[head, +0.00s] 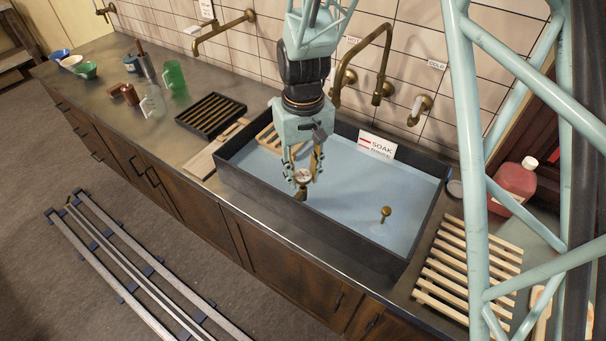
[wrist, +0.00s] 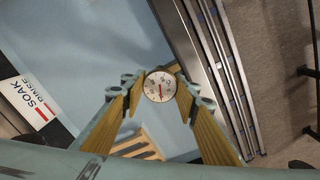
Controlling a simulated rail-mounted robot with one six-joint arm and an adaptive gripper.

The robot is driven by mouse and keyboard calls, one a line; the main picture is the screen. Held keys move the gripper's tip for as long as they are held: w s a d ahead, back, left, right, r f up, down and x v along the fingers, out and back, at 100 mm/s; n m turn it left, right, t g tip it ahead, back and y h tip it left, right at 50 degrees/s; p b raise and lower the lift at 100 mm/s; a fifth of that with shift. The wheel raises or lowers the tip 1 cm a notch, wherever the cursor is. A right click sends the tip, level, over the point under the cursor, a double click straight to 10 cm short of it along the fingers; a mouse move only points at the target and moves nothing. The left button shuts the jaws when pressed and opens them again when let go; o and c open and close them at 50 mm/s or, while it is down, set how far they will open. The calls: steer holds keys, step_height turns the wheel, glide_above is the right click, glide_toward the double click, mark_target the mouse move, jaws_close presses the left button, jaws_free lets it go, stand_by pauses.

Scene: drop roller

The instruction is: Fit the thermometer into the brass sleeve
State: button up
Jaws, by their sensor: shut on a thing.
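The thermometer has a round white dial with a red pointer (wrist: 160,86). It is between the fingertips of my gripper (wrist: 158,92), which is shut on it. In the head view the dial (head: 303,176) faces up, over the front part of the sink. A small dark brownish piece (head: 300,194) shows just below the dial; I cannot tell whether it is the sleeve or part of the thermometer. A small brass fitting (head: 385,213) stands in the sink to the right, apart from my gripper; I cannot tell whether it is the sleeve. The thermometer's stem is hidden.
The dark-walled sink (head: 330,238) holds bluish water, with a SOAK sign (head: 377,146) at its back. A wooden slatted rack (head: 270,138) is at its left end. Brass taps (head: 380,85) rise behind. Another slatted rack (head: 468,262) and a red bottle (head: 513,185) are to the right.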

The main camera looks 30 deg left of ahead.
steer(key=shift+f+b, duration=1)
steer(key=shift+f, duration=0.5)
stand_by(2.2)
steer(key=o, duration=2.1)
steer(key=shift+o, duration=0.2)
steer(key=shift+r, duration=0.2)
steer(key=shift+r+p, duration=1.6)
steer(key=shift+r, duration=1.7)
